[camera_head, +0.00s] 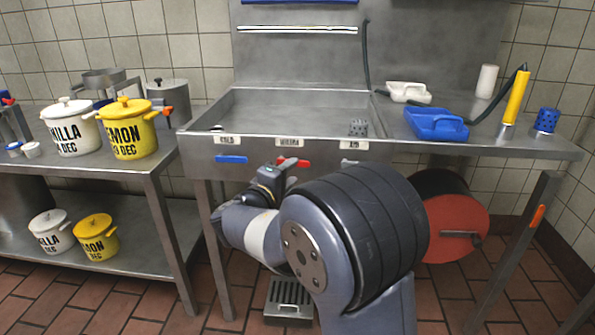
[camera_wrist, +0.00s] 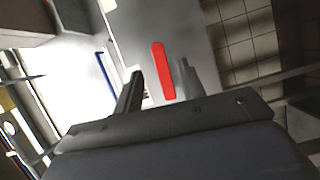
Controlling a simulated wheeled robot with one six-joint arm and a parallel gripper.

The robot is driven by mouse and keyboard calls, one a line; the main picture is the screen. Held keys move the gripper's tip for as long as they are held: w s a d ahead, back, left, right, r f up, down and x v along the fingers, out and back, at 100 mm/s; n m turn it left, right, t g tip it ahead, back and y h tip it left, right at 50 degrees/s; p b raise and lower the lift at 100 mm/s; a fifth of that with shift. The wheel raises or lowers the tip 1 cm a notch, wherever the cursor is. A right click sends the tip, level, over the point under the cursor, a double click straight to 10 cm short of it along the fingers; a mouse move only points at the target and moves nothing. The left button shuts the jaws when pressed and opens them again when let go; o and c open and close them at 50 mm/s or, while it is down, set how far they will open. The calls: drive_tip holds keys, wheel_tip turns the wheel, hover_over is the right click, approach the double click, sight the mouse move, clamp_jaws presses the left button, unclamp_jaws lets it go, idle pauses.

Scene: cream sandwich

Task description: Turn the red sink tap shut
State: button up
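The red tap lever (camera_head: 301,163) is on the front face of the steel sink (camera_head: 205,125), under the middle label (camera_head: 289,142). It lies roughly level, and its left part is close to my gripper (camera_head: 283,172). In the wrist view the red lever (camera_wrist: 163,71) appears as a long bar between the two fingers of my gripper (camera_wrist: 160,80). The fingers are apart, with visible gaps on both sides of the lever. I cannot tell whether either finger touches it or how deep it sits between them.
A blue lever (camera_head: 231,159) is left of the red one on the sink front. A red hose reel (camera_head: 455,228) hangs under the counter at right. A table (camera_head: 150,163) with labelled pots stands at left. A blue tray (camera_head: 436,124) lies on the right counter.

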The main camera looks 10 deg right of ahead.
sight(301, 164)
drive_tip(key=shift+x, duration=1.9)
drive_tip(key=shift+c, duration=0.5)
clamp_jaws()
